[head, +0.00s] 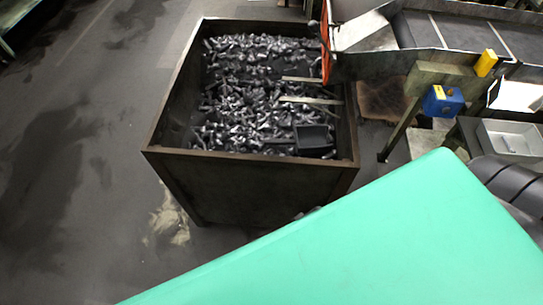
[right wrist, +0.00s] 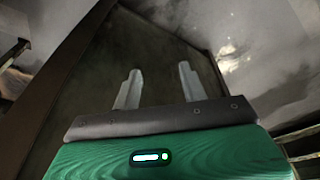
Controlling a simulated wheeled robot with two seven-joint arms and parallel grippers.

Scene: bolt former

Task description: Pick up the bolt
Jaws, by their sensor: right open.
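Many grey metal bolts (head: 240,95) lie in a loose heap inside a dark open-topped metal bin (head: 255,163) in the head view. No single bolt stands apart from the heap. My right gripper (right wrist: 160,70) shows in the right wrist view, its two pale fingers apart with nothing between them. Behind the fingers is a dark flat panel (right wrist: 150,48), which looks like the outside wall of the bin. No bolt shows in the right wrist view. In the head view my own green part covers the lower right and hides what is behind it. My left gripper is in neither view.
A dark scoop-like box (head: 312,137) and thin bars (head: 310,100) lie on the bolts. A conveyor chute (head: 420,32) stands at the bin's right, near a blue box (head: 442,101) and a grey tray (head: 512,140). The floor (head: 75,150) left of the bin is clear.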

